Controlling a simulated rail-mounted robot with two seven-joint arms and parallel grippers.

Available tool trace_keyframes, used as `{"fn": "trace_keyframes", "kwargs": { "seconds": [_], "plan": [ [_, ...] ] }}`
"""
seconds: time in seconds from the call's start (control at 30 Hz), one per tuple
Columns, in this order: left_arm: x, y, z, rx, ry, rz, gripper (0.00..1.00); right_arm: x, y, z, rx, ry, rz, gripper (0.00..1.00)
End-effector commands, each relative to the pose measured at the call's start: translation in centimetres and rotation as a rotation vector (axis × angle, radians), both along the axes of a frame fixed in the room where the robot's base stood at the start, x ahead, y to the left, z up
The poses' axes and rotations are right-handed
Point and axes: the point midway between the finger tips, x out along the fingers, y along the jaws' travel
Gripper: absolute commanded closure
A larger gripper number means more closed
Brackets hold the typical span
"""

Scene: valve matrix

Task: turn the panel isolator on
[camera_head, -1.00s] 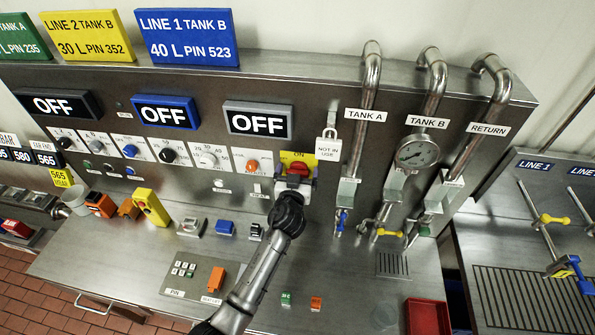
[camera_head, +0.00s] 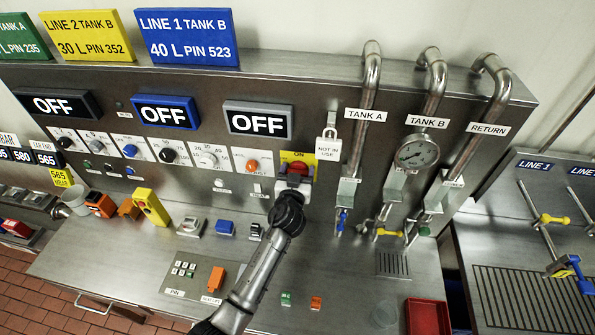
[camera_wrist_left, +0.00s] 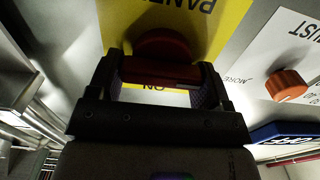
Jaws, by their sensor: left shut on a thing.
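The panel isolator is a red rotary handle (camera_head: 297,168) on a yellow plate (camera_head: 287,157) marked ON at the top, on the steel control panel. In the left wrist view the red handle (camera_wrist_left: 162,70) lies crosswise between my fingers, in front of its round red base. My left gripper (camera_head: 293,184) is at the isolator from below and is shut on the handle; it also shows in the left wrist view (camera_wrist_left: 160,85). The fingers hide part of the handle in the head view. Three displays, black (camera_head: 58,104), blue (camera_head: 166,111) and grey (camera_head: 258,119), read OFF. My right gripper is not in view.
An orange knob (camera_head: 252,165) and other dials sit left of the isolator. A padlocked NOT IN USE tag (camera_head: 329,148) hangs close to its right. Pipes with valves (camera_head: 348,190) stand farther right. A PIN keypad (camera_head: 185,270) and a red tray (camera_head: 427,316) are on the worktop.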

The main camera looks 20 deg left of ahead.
Motion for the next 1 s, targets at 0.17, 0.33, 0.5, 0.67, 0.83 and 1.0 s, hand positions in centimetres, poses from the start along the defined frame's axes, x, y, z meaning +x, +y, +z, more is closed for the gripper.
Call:
{"fn": "trace_keyframes", "kwargs": {
  "seconds": [0.17, 0.33, 0.5, 0.67, 0.83, 1.0],
  "plan": [
    [0.01, -0.04, -0.04, 0.042, 0.008, 0.000, 0.51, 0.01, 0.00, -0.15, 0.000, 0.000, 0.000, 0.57],
    [0.02, -0.13, -0.08, 0.144, 0.027, 0.000, 0.51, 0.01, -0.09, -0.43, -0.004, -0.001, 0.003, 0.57],
    [0.06, -0.26, -0.10, 0.296, 0.057, -0.001, 0.51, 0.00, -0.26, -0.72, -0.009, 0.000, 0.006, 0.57],
    [0.08, -0.37, -0.13, 0.448, 0.086, -0.001, 0.51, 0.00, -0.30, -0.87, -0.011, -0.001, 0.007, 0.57],
    [0.10, -0.44, -0.18, 0.606, 0.118, 0.000, 0.51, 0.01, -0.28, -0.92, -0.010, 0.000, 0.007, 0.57],
    [0.12, -0.61, -0.22, 0.766, 0.148, -0.001, 0.51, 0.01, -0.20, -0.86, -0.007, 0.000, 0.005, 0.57]
  ]
}}
